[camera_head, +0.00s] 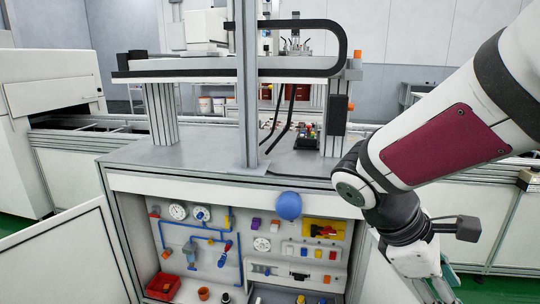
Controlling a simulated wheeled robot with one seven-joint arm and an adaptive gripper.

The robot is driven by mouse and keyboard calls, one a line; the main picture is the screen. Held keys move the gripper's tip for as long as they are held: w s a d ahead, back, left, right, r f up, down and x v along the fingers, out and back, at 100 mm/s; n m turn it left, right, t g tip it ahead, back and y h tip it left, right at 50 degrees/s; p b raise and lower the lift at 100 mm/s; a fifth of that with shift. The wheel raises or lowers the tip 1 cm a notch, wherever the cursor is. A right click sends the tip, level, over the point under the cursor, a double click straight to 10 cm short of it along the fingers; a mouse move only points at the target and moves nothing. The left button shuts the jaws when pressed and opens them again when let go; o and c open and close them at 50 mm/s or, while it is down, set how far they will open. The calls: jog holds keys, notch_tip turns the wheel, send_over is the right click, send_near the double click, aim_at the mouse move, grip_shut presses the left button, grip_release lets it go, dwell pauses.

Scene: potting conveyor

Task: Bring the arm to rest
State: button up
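My arm comes in from the upper right, a white link with a dark red panel, and bends down at a dark joint. My gripper (432,292) is at the bottom edge, right of the open cabinet, and is mostly cut off by the frame. Its fingertips do not show clearly, so I cannot tell whether it is open or shut, or whether it holds anything.
A grey workbench (190,155) carries a metal post (247,90) and a raised shelf (200,70). Below, an open cabinet shows gauges, blue pipes, a red bin (162,286) and a blue round object (288,206). Its open door (60,262) stands at left. Green floor shows at lower right.

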jog(key=s+a+r+m+t+y, duration=0.1)
jog(key=s+a+m+y, duration=0.3)
jog(key=s+m, duration=0.3)
jog(key=s+a+r+m+t+y, duration=0.1)
jog(key=s+a+m+y, duration=0.35)
jog(key=s, duration=0.55)
notch_tip(320, 180, up, 25)
jog(key=t+p, duration=0.3)
jog(key=p, duration=2)
jog(key=shift+w+d+f+t+h, duration=0.2)
jog(key=shift+w+d+t+h, duration=0.15)
jog(key=shift+d+t, duration=0.1)
